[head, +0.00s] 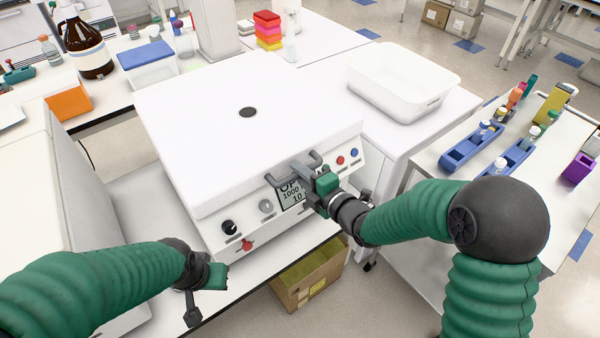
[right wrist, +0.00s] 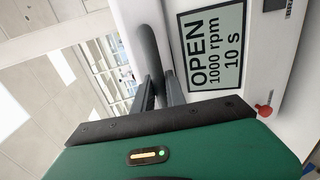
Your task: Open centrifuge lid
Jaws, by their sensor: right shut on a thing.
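The white centrifuge (head: 205,215) stands on the bench in the middle of the head view. Its broad white lid (head: 200,120) lies down over the body, with a dark round spot on top. A grey handle (head: 272,181) is on the lid's front edge and shows dark in the right wrist view (right wrist: 149,45). My right gripper (head: 304,176) is shut on this handle, and its fingers (right wrist: 160,92) reach it in the wrist view. The display (right wrist: 215,47) reads OPEN, 1000 rpm, 10 s. My left gripper (head: 204,298) is low in front of the centrifuge, apart from it; its fingers are unclear.
A white tub (head: 402,80) stands on the bench to the right of the centrifuge. Blue tube racks (head: 470,150) stand on the right table. A pale machine (head: 60,220) is close on the left. A cardboard box (head: 310,278) is on the floor below the front edge.

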